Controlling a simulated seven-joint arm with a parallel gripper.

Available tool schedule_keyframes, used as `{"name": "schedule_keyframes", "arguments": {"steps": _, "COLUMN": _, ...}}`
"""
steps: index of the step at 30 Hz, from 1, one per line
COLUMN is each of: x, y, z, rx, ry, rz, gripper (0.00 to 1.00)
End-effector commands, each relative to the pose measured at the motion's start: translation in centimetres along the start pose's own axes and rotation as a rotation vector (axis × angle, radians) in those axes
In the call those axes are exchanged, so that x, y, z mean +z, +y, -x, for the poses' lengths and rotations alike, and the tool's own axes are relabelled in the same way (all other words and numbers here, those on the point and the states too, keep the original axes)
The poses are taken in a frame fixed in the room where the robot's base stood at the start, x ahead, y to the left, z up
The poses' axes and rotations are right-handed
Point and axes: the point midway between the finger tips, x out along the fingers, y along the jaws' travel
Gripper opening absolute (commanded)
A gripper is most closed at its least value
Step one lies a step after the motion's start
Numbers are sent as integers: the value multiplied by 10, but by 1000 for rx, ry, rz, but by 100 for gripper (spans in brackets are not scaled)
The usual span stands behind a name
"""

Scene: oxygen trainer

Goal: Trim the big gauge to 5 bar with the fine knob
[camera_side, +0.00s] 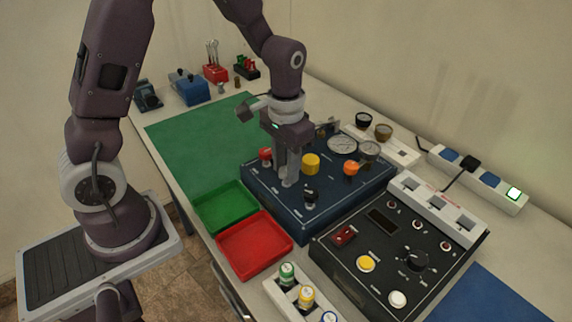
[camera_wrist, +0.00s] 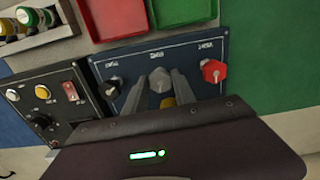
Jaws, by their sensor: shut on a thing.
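The blue panel (camera_side: 262,190) stands in the middle of the bench. The big gauge (camera_side: 342,144) is at its back; its needle is too small to read. My gripper (camera_side: 287,180) points down at the panel's front row, shut on the grey fine knob between the red and black knobs. In the wrist view the fine knob (camera_wrist: 160,80) shows between the two fingertips (camera_wrist: 160,84), which hide its sides. Its label is upside down there and hard to read.
A red knob (camera_side: 265,154), yellow knob (camera_side: 311,163), orange knob (camera_side: 351,168) and black knob (camera_side: 310,194) stand close around my gripper. A smaller gauge (camera_side: 369,149) is beside the big one. Green (camera_side: 225,207) and red trays (camera_side: 254,240) lie in front; a black control box (camera_side: 335,265) is at right.

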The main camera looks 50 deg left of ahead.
Motion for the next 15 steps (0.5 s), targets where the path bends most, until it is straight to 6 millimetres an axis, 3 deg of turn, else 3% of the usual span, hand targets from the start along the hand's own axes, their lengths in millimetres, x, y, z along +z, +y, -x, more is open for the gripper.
{"name": "schedule_keyframes", "arguments": {"steps": 15, "x": -1, "y": 0, "z": 1, "rx": 1, "ry": 2, "rz": 31, "gripper": 0}}
